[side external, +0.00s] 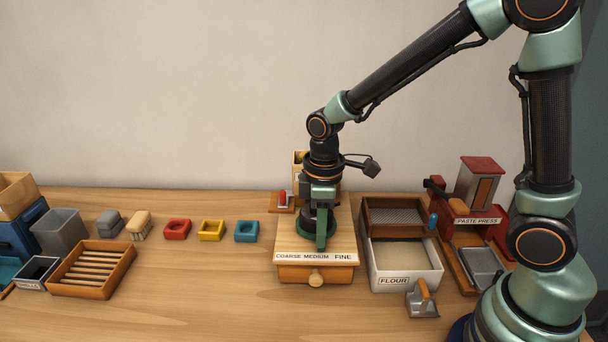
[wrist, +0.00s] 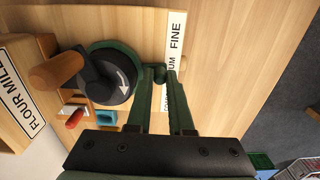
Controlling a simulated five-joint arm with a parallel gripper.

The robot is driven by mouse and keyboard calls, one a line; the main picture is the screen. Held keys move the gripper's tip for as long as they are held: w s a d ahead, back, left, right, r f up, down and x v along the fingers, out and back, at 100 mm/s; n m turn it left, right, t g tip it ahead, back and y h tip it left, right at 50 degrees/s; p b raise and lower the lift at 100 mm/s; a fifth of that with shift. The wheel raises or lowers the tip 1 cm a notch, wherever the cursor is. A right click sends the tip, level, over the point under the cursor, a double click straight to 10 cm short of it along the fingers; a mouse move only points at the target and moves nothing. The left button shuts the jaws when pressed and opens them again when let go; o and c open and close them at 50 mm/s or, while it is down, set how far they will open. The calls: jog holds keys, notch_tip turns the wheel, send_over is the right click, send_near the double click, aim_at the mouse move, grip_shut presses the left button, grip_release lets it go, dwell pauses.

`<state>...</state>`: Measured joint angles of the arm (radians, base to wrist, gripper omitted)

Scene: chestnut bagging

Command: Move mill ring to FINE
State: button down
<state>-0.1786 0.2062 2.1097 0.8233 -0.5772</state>
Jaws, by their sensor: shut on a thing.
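The flour mill's green ring (side external: 304,229) sits around a dark round top on the wooden mill box (side external: 290,255). The wrist view shows the ring (wrist: 133,60) with a short green tab standing out towards the scale strip (wrist: 174,35). My gripper (wrist: 160,74) is shut on this tab, one finger on each side. The tab points at the MEDIUM part of the strip, which the fingers partly cover. FINE is clear to read. In the side view my gripper (side external: 321,243) reaches down in front of the ring, over MEDIUM.
A wooden crank knob (wrist: 58,70) stands beside the dark top. The flour box (side external: 405,275) and red paste press (side external: 480,222) are right of the mill. The table front is mostly free.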

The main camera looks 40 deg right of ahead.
jog(key=shift+s+d+r+n, duration=0.15)
jog(key=shift+d+n, duration=0.25)
jog(key=shift+n, duration=0.4)
jog(key=shift+s+d+f+n, duration=0.15)
jog(key=shift+d+n, duration=0.25)
jog(key=shift+n, duration=0.4)
jog(key=shift+s+d+r+n, duration=0.15)
jog(key=shift+d+n, duration=0.25)
jog(key=shift+n, duration=0.4)
jog(key=shift+s, duration=0.1)
jog(key=c, duration=1.1)
grip_release()
notch_tip(320, 180, up, 12)
jog(key=shift+f, duration=0.1)
